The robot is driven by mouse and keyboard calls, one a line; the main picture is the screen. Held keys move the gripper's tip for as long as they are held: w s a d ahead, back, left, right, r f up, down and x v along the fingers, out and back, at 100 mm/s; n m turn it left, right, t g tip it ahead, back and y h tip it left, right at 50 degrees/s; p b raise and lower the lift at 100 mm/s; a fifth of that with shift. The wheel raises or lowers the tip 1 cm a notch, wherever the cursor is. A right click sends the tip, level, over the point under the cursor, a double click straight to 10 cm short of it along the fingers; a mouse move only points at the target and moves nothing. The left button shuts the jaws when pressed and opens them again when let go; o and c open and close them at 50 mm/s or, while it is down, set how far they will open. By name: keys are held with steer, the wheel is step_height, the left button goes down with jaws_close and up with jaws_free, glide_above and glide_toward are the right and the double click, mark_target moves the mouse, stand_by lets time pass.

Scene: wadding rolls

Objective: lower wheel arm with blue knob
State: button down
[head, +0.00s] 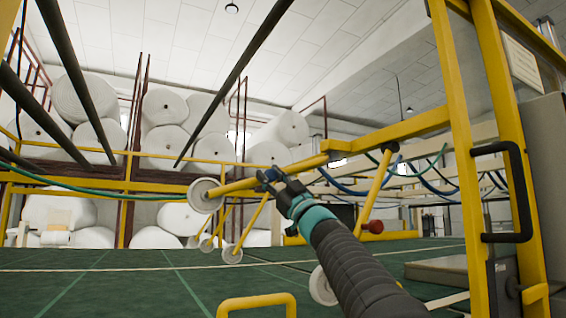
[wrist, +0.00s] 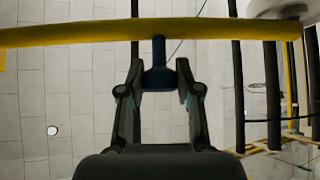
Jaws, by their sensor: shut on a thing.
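The wheel arm, a yellow bar (head: 240,185) with a white wheel (head: 205,195) at its left end, is raised above the green table and slopes slightly down to the wheel. In the wrist view the yellow bar (wrist: 90,33) crosses the top, with part of the wheel (wrist: 275,8) at upper right. The blue knob (wrist: 160,78) hangs on a short stem from the bar, between the fingers of my gripper (wrist: 160,76). My gripper (head: 270,178) is shut on the knob and largely hides it in the head view.
Other yellow arms with white wheels (head: 232,254) stand lower behind. A red knob (head: 376,226) and another wheel (head: 322,287) are near my arm. A yellow frame post (head: 458,160) with a black handle (head: 520,190) stands right. The green table (head: 110,285) is open at left.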

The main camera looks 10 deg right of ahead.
steer(key=shift+w+d+f+n+g+y, duration=0.1)
steer(key=shift+d+f+n+g+y, duration=0.15)
steer(key=shift+f+n+g, duration=0.3)
steer(key=shift+w+d+f+n+g+y, duration=0.1)
steer(key=shift+d+f+n+g+y, duration=0.1)
steer(key=shift+f+n+g+y, duration=0.3)
steer(key=shift+w+d+f+n+g+y, duration=0.1)
steer(key=shift+d+f+n+g, duration=0.2)
steer(key=shift+f+n, duration=0.4)
